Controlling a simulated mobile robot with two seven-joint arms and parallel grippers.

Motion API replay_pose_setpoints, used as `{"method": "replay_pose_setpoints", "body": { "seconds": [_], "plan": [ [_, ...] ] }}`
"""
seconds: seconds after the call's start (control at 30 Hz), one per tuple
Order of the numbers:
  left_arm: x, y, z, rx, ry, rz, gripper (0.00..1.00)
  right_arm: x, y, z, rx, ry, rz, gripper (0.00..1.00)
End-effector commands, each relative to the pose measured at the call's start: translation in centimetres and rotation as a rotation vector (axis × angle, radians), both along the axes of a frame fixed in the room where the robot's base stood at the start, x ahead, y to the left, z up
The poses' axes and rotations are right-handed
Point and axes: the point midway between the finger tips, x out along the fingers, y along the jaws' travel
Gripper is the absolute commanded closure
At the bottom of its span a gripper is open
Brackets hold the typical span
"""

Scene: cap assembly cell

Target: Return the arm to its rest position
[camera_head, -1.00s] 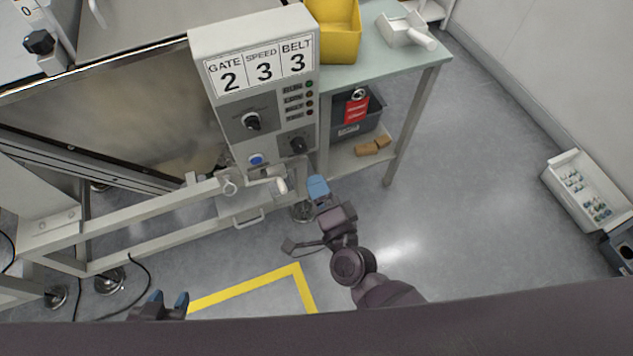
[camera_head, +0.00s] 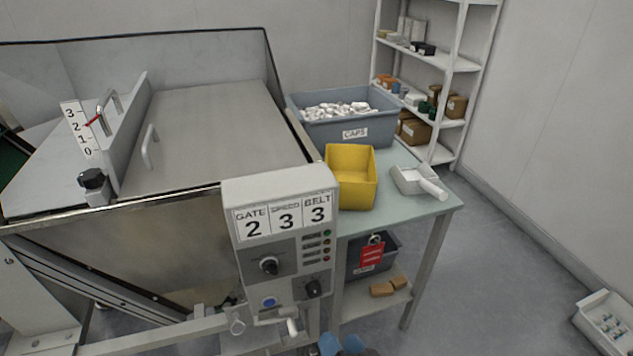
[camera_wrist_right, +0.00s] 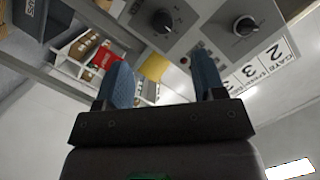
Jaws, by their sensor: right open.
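My right gripper (camera_head: 340,345) shows at the bottom edge of the head view, with its blue fingertips just below the control box (camera_head: 280,245). In the right wrist view the two blue fingers (camera_wrist_right: 160,85) stand apart with nothing between them, so it is open and empty. The control box with its knobs also shows in the right wrist view (camera_wrist_right: 200,25), beyond the fingers. Most of my right arm is below the head view. My left gripper is not in view.
A table (camera_head: 437,203) right of the control box holds a yellow bin (camera_head: 352,190), a white scoop (camera_head: 418,181) and a grey bin of caps (camera_head: 352,133). Shelves (camera_head: 455,62) stand behind. A white tray (camera_head: 590,325) is at the lower right.

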Motion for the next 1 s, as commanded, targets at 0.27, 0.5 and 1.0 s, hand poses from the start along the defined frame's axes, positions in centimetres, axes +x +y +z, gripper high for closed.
{"method": "replay_pose_setpoints", "body": {
  "seconds": [0.27, 0.5, 1.0],
  "plan": [
    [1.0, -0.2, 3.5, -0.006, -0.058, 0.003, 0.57, -5.3, -10.9, 1.7, -0.558, 0.027, -0.036, 0.37],
    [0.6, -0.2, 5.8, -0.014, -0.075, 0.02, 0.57, -12.7, -19.8, 2.9, -0.822, 0.145, -0.108, 0.37],
    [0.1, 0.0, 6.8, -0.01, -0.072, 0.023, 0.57, -18.4, -22.5, 1.9, -0.85, 0.248, -0.12, 0.37]
  ]
}}
